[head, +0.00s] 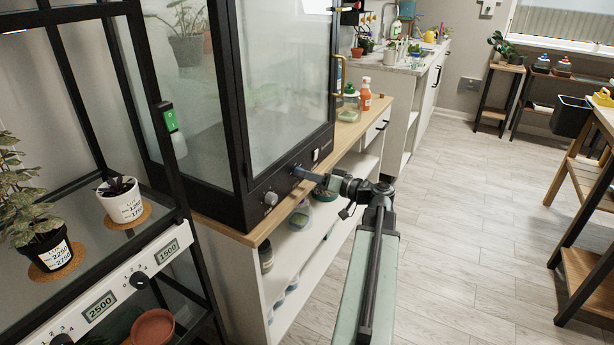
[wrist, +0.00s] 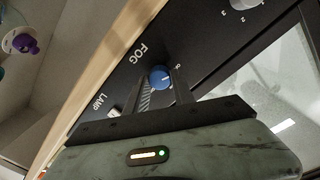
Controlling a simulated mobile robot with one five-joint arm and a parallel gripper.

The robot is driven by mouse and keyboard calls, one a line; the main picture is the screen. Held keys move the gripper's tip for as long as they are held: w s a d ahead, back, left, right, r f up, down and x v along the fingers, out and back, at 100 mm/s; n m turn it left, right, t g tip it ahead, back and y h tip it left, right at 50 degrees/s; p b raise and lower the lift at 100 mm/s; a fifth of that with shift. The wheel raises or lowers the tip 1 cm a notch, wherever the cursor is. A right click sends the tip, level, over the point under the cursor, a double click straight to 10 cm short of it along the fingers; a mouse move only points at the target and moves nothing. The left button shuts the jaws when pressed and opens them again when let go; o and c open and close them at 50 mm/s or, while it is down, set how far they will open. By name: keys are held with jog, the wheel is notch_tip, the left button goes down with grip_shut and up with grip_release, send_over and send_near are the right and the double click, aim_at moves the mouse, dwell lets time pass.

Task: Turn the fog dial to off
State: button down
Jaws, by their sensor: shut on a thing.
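The blue fog dial (wrist: 160,78) sits on a black panel beside the white word FOG in the wrist view. My gripper (wrist: 163,84) is shut on it, with one finger on each side. A small white mark stands right of the dial, too small to read surely. The dial's pointer cannot be made out. In the head view the fog dial (head: 297,171) is a bit of blue on the lower front of the black-framed glass cabinet (head: 290,75), at the tip of my gripper (head: 302,174).
A grey numbered knob (head: 270,198) is left of the fog dial. A white LAMP switch (head: 315,155) is right of it. The wooden counter edge (head: 258,233) runs below the panel. Bottles (head: 366,95) stand further right.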

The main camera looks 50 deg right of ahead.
jog(key=shift+f, duration=0.1)
dwell(0.3)
jog(key=c, duration=1.1)
grip_release()
jog(key=v, duration=0.7)
jog(key=shift+s, duration=0.45)
